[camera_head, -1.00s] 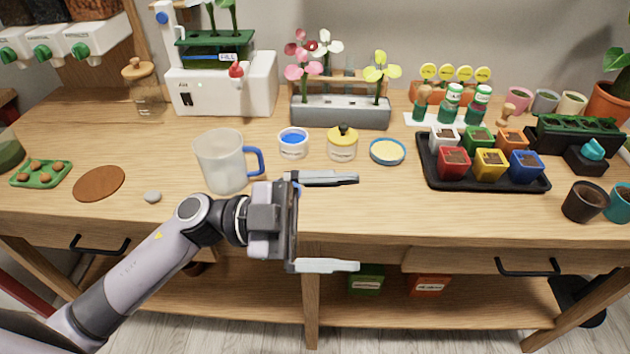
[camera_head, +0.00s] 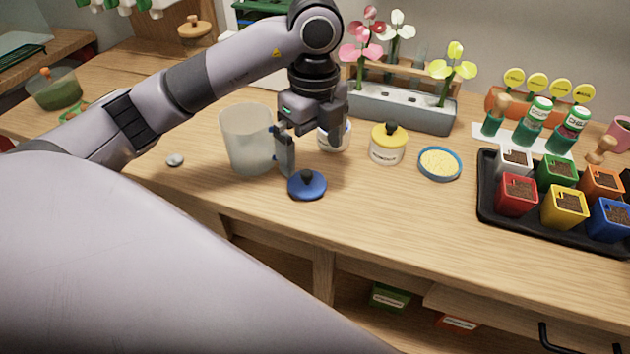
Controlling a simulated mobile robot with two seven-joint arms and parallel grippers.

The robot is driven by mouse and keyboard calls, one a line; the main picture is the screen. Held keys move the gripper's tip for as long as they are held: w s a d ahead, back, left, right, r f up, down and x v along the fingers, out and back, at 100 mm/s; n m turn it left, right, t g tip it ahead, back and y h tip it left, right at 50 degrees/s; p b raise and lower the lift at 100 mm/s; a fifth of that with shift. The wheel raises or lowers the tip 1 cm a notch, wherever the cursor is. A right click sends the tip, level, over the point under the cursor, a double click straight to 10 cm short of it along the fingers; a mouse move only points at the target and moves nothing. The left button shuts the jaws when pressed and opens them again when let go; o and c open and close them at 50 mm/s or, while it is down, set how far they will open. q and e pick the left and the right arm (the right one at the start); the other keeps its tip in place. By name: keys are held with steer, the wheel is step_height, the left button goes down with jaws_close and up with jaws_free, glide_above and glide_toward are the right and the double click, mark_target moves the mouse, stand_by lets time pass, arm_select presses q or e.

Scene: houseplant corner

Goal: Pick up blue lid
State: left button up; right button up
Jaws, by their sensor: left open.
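The blue lid (camera_head: 307,187) with its black knob lies flat on the wooden table near the front edge. My left gripper (camera_head: 312,150) points down just behind and above the lid. A white jar (camera_head: 336,139) stands behind the lid, partly hidden by the gripper. My right gripper is not in view.
A frosted mug (camera_head: 247,145) stands close at the gripper's left. A yellow-lidded jar (camera_head: 387,146) and a blue-rimmed dish (camera_head: 440,163) stand to the right. A black tray (camera_head: 487,200) holds several coloured pots. The table right of the lid is clear.

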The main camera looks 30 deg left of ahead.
mark_target(307, 172)
arm_select(q)
steer(key=shift+s+a+f, duration=0.1)
steer(key=shift+s+f, duration=0.05)
steer(key=shift+f, duration=0.9)
steer(key=shift+s+a+f, duration=0.1)
steer(key=shift+a+f, duration=0.05)
steer(key=shift+f, duration=0.85)
steer(key=shift+s+a+f, duration=0.1)
steer(key=shift+s+f, duration=0.05)
steer(key=shift+f, duration=0.9)
steer(key=c, duration=1.1)
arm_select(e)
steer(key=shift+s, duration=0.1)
arm_select(q)
steer(key=shift+r, duration=0.15)
steer(key=shift+c, duration=0.2)
